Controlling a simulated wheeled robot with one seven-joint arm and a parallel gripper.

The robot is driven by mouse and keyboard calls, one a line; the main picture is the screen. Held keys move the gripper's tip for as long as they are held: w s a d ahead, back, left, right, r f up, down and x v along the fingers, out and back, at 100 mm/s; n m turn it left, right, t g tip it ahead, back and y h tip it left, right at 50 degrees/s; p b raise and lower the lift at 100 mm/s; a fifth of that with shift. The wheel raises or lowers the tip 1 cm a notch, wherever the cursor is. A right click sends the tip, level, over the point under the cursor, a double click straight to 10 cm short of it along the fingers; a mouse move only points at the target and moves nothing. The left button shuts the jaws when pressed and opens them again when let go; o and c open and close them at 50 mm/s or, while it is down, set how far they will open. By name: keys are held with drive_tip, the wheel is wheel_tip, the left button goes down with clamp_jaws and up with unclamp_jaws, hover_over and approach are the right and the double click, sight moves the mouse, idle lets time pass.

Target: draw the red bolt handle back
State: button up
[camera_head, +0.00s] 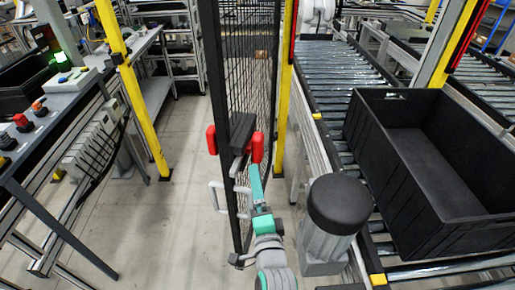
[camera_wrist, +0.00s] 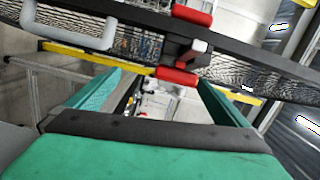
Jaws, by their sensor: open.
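The bolt is a black block (camera_head: 242,130) on the dark post of a mesh gate, with a red handle (camera_head: 258,148) on its right and another red piece (camera_head: 211,140) on its left. My gripper (camera_head: 254,168) is just below the right red handle in the head view. In the wrist view its two teal fingers are spread wide and empty. The nearer red handle (camera_wrist: 177,76) shows between the fingertips, seemingly just beyond them; the exact gap cannot be told. The other red piece (camera_wrist: 192,14) is higher up in that view.
A white pull handle (camera_head: 216,197) is on the gate below the bolt; it also shows in the wrist view (camera_wrist: 88,36). A roller conveyor with a black crate (camera_head: 380,165) stands at right. A workbench (camera_head: 60,115) is at left, with clear floor between it and the gate.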

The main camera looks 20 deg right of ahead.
sight(259, 153)
drive_tip(key=shift+m, duration=0.7)
drive_tip(key=w+d+r, duration=0.1)
drive_tip(key=w, duration=0.3)
drive_tip(key=w+d+r, duration=0.1)
drive_tip(key=w, duration=0.3)
drive_tip(key=w+d+r, duration=0.2)
drive_tip(key=w, duration=0.2)
drive_tip(key=shift+w+r, duration=0.1)
drive_tip(key=shift+w, duration=0.15)
